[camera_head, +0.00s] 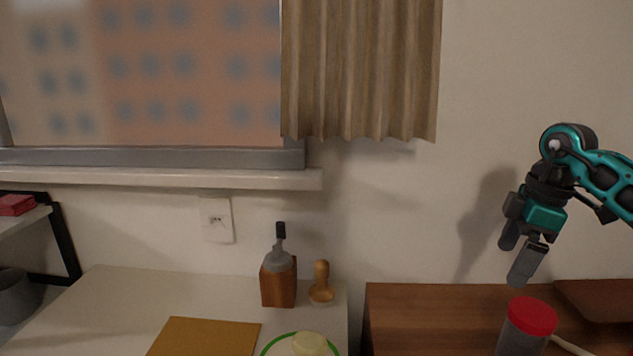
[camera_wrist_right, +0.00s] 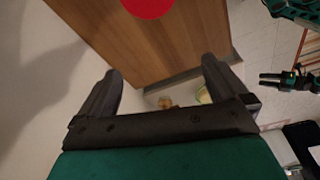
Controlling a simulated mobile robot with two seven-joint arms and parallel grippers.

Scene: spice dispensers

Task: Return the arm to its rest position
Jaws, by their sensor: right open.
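My right gripper (camera_head: 515,258) is raised above the wooden surface at the right of the head view, in front of the wall. It is open, and nothing shows between its fingers. In the right wrist view its two fingers (camera_wrist_right: 162,72) stand wide apart. A jar with a red lid (camera_head: 532,316) stands below the gripper, apart from it. Its red lid also shows at the top edge of the right wrist view (camera_wrist_right: 148,6). A dark gripper (camera_wrist_right: 280,78), apparently my left one, shows small at the right of the wrist view; its opening is unclear.
The brown wooden surface (camera_head: 430,310) carries the jar, a pale stick (camera_head: 570,346) and a dark brown board (camera_head: 600,300). On the white counter are a wooden block with a dark-handled tool (camera_head: 279,283), a wooden stamp-like object (camera_head: 321,285) and a yellow-brown board (camera_head: 205,338).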

